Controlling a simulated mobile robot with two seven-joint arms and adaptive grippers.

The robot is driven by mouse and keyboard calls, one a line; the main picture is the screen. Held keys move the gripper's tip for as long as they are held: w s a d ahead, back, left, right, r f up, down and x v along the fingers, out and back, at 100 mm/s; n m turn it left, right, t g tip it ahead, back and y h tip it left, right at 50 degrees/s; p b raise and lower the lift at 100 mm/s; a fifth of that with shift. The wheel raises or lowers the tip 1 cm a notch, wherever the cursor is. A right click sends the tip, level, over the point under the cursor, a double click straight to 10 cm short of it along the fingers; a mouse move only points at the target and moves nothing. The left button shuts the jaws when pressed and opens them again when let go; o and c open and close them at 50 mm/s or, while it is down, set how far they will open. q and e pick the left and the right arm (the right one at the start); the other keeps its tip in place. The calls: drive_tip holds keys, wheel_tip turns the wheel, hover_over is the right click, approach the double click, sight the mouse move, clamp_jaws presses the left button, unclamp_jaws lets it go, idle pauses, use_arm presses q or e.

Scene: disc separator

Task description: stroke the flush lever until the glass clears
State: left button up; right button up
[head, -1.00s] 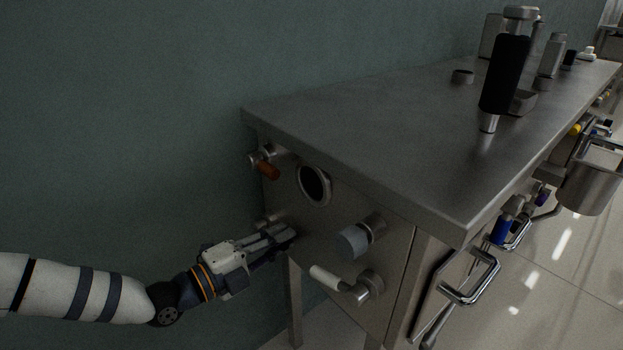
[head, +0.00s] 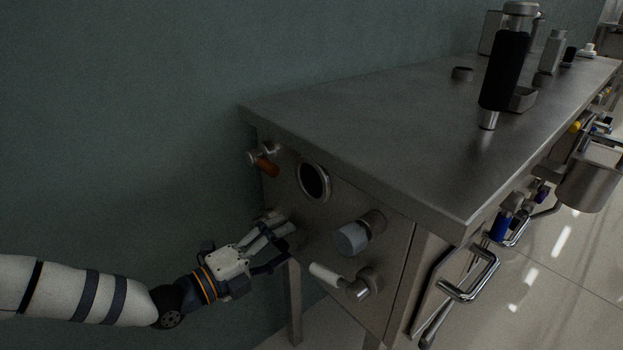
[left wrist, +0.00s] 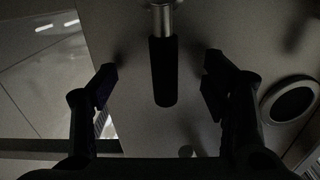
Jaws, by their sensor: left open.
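A lever with a black grip stands out from the steel end panel; in the left wrist view its grip (left wrist: 163,72) hangs from a metal stem. My left gripper (head: 283,242) is open at this lever, with one finger on each side of the grip and a visible gap to both in the left wrist view. In the head view the fingers partly hide the lever. The round sight glass (head: 314,181) on the panel looks dark inside a metal ring. It also shows at the right of the left wrist view (left wrist: 292,102). My right gripper is not in view.
A teal wall lies behind; space left of the panel is free.

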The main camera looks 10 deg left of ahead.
use_arm(q)
drive_tip(key=p+v, duration=0.2)
drive_tip(key=v, duration=0.6)
